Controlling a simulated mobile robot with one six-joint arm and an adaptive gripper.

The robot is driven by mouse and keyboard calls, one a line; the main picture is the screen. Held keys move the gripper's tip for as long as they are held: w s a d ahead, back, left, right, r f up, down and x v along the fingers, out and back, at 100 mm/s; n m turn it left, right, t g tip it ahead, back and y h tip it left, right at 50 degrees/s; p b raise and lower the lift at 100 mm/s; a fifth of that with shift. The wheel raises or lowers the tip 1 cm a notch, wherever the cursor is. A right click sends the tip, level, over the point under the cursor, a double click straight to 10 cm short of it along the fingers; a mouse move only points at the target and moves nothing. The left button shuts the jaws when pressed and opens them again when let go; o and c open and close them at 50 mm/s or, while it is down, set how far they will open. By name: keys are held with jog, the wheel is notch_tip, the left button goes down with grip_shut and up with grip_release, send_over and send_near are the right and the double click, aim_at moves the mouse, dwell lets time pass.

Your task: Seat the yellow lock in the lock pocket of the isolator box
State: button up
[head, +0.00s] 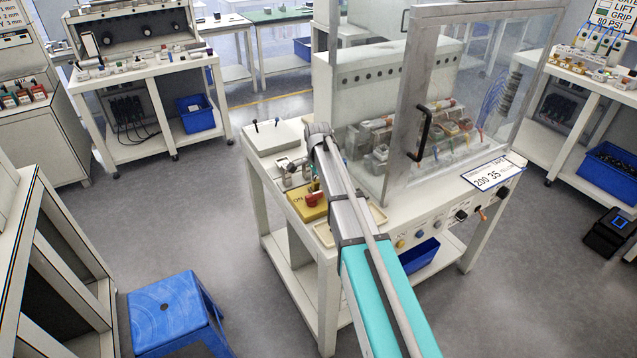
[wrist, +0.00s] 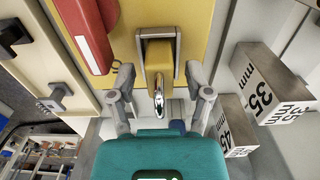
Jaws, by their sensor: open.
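The yellow isolator box (wrist: 205,22) fills the top of the wrist view, with a red handle (wrist: 88,35) at its left. In the head view the box (head: 300,205) sits on the bench's left part, partly behind my arm. A grey frame (wrist: 143,47) stands on its face, with the yellow lock (wrist: 159,56) inside it. The lock's metal shackle (wrist: 158,103) points towards my gripper. How deep the lock sits cannot be told. My gripper (wrist: 159,72) is open, one finger on each side of the lock, apart from it. The fingers are not clear in the head view.
Steel blocks marked 35 mm (wrist: 263,84) and 45 mm (wrist: 231,127) stand close on the right in the wrist view. A pale panel with dark knobs (wrist: 57,92) is at the left. A clear-fronted cabinet (head: 398,100) stands behind the box on the bench.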

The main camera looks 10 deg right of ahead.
jog(key=shift+r, duration=0.15)
notch_tip(320, 180, up, 12)
jog(key=p, duration=1.2)
dwell(0.7)
jog(key=s+n, duration=1.4)
jog(key=s, duration=1.5)
jog(key=shift+s, duration=0.1)
